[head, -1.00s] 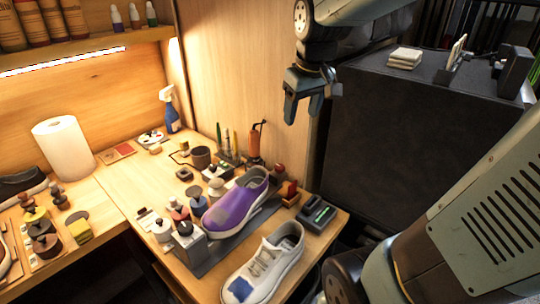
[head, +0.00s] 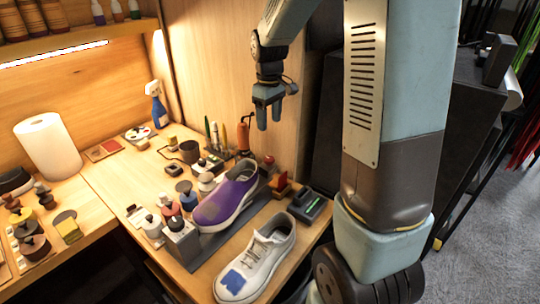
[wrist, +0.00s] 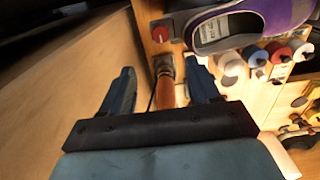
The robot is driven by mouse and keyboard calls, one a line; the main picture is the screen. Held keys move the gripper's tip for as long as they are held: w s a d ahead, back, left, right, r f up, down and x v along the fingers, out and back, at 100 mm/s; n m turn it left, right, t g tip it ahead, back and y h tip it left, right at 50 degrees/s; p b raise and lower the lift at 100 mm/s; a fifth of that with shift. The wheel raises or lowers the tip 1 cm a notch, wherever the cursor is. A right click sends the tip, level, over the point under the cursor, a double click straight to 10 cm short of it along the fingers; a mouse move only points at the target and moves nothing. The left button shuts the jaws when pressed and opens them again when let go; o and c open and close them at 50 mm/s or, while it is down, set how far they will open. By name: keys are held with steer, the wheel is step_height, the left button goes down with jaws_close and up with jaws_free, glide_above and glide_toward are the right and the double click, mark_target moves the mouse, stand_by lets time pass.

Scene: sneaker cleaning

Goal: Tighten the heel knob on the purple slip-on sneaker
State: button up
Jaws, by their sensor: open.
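The purple slip-on sneaker (head: 222,202) sits on a dark stand on the bench, heel toward the back right; it also shows at the top of the wrist view (wrist: 275,12). A red knob (head: 268,160) is just beyond its heel, and appears in the wrist view (wrist: 160,33) beside the shoe's opening. My gripper (head: 268,124) is open and empty, pointing down above and behind the heel. In the wrist view its two fingers (wrist: 160,68) are spread, with the knob beyond their tips.
An orange-handled tool (head: 243,136) stands behind the sneaker and shows between my fingers in the wrist view (wrist: 165,92). A white sneaker (head: 256,262) lies in front. Several small bottles crowd the left side. A wooden wall panel (head: 225,70) rises behind.

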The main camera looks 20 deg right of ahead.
mark_target(269, 158)
step_height(269, 158, down, 14)
steer(key=shift+f, duration=0.1)
stand_by(0.6)
steer(key=shift+w, duration=0.1)
steer(key=c, duration=1)
steer(key=shift+d, duration=0.1)
steer(key=shift+c, duration=0.2)
